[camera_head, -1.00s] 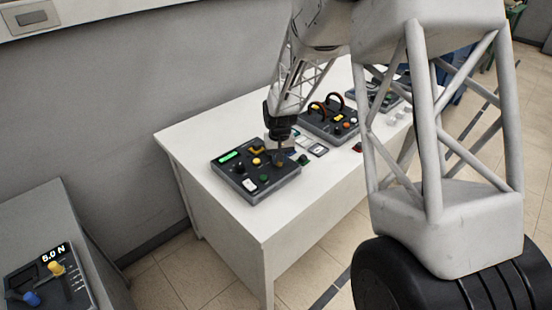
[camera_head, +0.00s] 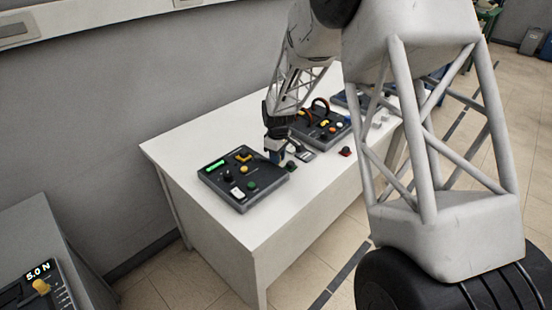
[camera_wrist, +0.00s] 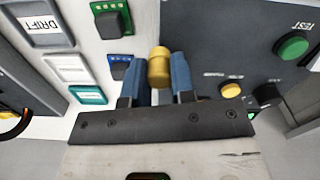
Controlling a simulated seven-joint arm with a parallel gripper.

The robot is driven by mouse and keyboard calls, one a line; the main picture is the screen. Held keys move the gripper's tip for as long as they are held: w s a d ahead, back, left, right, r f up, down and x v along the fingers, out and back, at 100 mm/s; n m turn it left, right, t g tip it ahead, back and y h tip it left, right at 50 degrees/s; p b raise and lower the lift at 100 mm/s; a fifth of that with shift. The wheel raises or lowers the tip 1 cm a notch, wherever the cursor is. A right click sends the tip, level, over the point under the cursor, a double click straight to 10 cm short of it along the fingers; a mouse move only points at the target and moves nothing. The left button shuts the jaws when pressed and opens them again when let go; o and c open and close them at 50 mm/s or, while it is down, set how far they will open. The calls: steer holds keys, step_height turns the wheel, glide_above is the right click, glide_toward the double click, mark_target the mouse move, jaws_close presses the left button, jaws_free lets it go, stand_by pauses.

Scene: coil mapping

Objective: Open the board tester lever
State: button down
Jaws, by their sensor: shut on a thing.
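The board tester (camera_head: 225,200) is a dark sloped box on the white table, with a green display and several knobs. In the wrist view its panel (camera_wrist: 240,50) fills the right side, with a green TEST button (camera_wrist: 291,46) and a yellow button (camera_wrist: 230,90). The lever's yellow cylindrical handle (camera_wrist: 159,65) stands between the blue fingers of my gripper (camera_wrist: 158,78), which are shut on it. In the head view my gripper (camera_head: 276,157) is low at the tester's far right edge; the handle cannot be made out there. The lever's base is hidden.
A second dark panel (camera_head: 320,128) with arched handles stands behind on the white table (camera_head: 205,143). A DRIFT card (camera_wrist: 35,25), a green board (camera_wrist: 112,27) and a blue board (camera_wrist: 120,70) lie beside the tester. A box reading 5.0 N (camera_head: 38,273) is at lower left.

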steer(key=shift+w+r, duration=0.1)
steer(key=shift+w, duration=0.1)
stand_by(0.3)
steer(key=c, duration=1)
jaws_free()
steer(key=shift+o, duration=0.2)
steer(key=shift+r, duration=3.8)
steer(key=shift+s+r, duration=0.1)
steer(key=shift+r, duration=0.05)
